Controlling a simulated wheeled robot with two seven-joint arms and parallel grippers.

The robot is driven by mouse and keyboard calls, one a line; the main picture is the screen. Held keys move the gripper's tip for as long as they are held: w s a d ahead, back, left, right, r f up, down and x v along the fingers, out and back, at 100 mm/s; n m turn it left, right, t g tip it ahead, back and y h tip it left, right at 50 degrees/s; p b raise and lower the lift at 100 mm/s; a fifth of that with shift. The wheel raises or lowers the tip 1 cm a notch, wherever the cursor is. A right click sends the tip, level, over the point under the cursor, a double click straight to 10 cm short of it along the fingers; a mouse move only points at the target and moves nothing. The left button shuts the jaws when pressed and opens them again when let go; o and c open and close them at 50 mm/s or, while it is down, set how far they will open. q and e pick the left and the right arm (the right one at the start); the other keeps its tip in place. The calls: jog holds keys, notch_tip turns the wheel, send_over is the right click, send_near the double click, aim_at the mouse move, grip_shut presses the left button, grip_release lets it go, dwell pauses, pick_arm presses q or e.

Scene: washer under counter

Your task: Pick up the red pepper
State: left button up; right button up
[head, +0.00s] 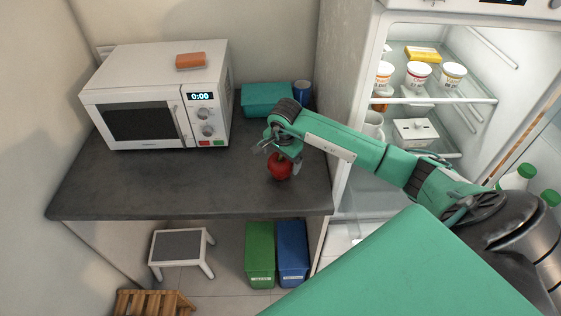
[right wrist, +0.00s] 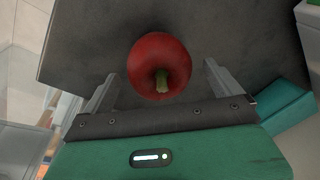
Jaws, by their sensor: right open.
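The red pepper (head: 279,167) is on the dark counter, toward its right front part, in the head view. In the right wrist view the pepper (right wrist: 160,67) is round and red with a green stem facing the camera. My right gripper (head: 279,158) is at the pepper in the head view and hides part of its top. In the right wrist view the gripper's two fingers (right wrist: 157,85) are spread wide, one on each side of the pepper, with gaps visible on both sides. My left gripper is not in view.
A white microwave (head: 155,95) stands on the counter (head: 150,180), with an orange-brown block (head: 190,60) on top. A teal box (head: 267,98) and a blue cup (head: 302,92) are behind my right gripper. The open fridge (head: 440,100) is at right. The counter's front left is clear.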

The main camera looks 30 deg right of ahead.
jog(key=shift+w+f, duration=0.2)
jog(key=shift+f, duration=0.85)
jog(key=c, duration=1.1)
